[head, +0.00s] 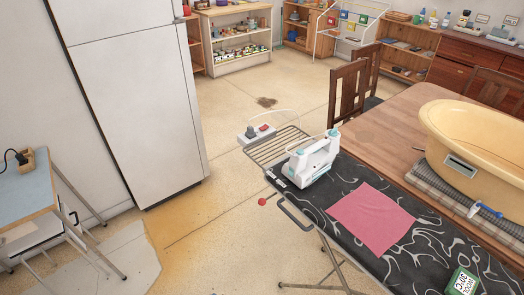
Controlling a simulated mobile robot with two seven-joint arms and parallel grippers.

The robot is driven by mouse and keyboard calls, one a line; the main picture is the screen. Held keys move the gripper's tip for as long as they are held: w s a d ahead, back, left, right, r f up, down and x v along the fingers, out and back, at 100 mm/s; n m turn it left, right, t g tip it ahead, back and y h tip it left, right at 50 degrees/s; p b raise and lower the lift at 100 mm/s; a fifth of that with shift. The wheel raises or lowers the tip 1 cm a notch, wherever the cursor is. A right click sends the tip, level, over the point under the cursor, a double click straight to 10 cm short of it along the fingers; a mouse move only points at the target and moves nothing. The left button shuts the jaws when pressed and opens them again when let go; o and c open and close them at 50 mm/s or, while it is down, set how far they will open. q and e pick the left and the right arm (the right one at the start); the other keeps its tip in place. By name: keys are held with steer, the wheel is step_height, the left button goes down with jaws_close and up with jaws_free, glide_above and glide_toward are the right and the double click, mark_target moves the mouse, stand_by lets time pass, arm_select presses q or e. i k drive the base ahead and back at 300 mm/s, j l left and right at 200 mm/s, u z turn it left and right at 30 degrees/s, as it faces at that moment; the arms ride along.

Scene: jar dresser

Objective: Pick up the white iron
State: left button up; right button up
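The white iron (311,160) stands on the black patterned ironing board (440,234), near its far left end beside the wire rack (277,148). It is white with light blue parts and has a handle on top. A pink cloth (371,217) lies flat on the board in front of it. Neither of my grippers shows in the head view.
A wooden table (390,123) with a yellow tub (485,140) stands behind and right of the board. Chairs (349,94) stand by the table. A white fridge (135,95) and a small blue-topped table (24,188) are at left.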

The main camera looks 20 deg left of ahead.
mark_target(309, 167)
steer(key=u, duration=0.1)
steer(key=i+j+z, duration=0.1)
steer(key=z, duration=0.35)
steer(key=j+z, duration=0.2)
steer(key=z, duration=0.25)
steer(key=j+z, duration=0.15)
steer(key=z, duration=0.3)
steer(key=j+z, duration=0.3)
steer(key=j, duration=0.25)
steer(key=j+z, duration=0.3)
steer(key=j, duration=0.2)
